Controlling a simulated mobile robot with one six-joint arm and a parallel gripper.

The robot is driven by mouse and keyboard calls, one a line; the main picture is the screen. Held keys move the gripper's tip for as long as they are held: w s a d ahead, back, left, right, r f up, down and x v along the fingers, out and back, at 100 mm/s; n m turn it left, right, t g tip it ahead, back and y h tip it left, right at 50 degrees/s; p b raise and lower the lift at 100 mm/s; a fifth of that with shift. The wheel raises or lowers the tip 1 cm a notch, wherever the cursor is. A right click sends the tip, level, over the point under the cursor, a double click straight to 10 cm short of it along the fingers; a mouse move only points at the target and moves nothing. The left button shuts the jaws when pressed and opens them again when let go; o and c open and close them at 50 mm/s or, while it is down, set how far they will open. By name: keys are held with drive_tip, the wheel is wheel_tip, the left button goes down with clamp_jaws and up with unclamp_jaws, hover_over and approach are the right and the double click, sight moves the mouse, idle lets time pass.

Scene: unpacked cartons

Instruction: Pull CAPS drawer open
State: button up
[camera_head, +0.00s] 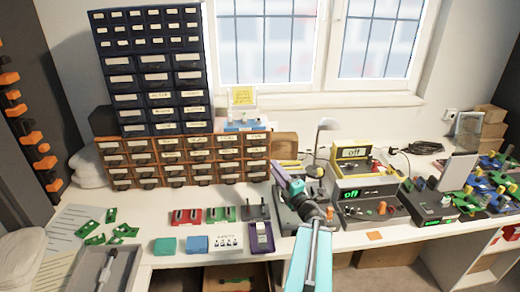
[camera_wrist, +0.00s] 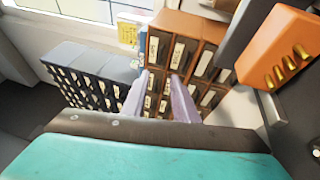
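The orange-brown drawer cabinet (camera_head: 185,160) stands at the back of the bench, with rows of small labelled drawers. It also shows in the wrist view (camera_wrist: 185,55), tilted by the camera angle. A taller dark-blue drawer cabinet (camera_head: 153,70) rises behind it on the left and shows in the wrist view (camera_wrist: 90,75). The labels are too small to read, so I cannot tell which drawer is CAPS. My gripper (camera_wrist: 159,85) is open and empty, its two lavender fingers apart and pointing toward the cabinets. In the head view my gripper (camera_head: 283,168) is right of the orange-brown cabinet.
Yellow-topped (camera_head: 352,160) and grey electronic boxes (camera_head: 370,208) stand right of my arm. Red (camera_head: 187,216) and green blocks (camera_head: 221,214), a label box (camera_head: 228,243) and green boards (camera_head: 110,228) lie in front of the cabinet. A grey tray (camera_head: 105,268) sits front left.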

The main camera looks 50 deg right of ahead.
drive_tip(key=shift+w+r, duration=0.1)
drive_tip(key=shift+w, duration=0.05)
drive_tip(key=p+x, duration=0.3)
drive_tip(key=x, duration=1)
drive_tip(key=shift+p, duration=0.35)
drive_tip(key=shift+w, duration=0.1)
clamp_jaws()
idle(1.3)
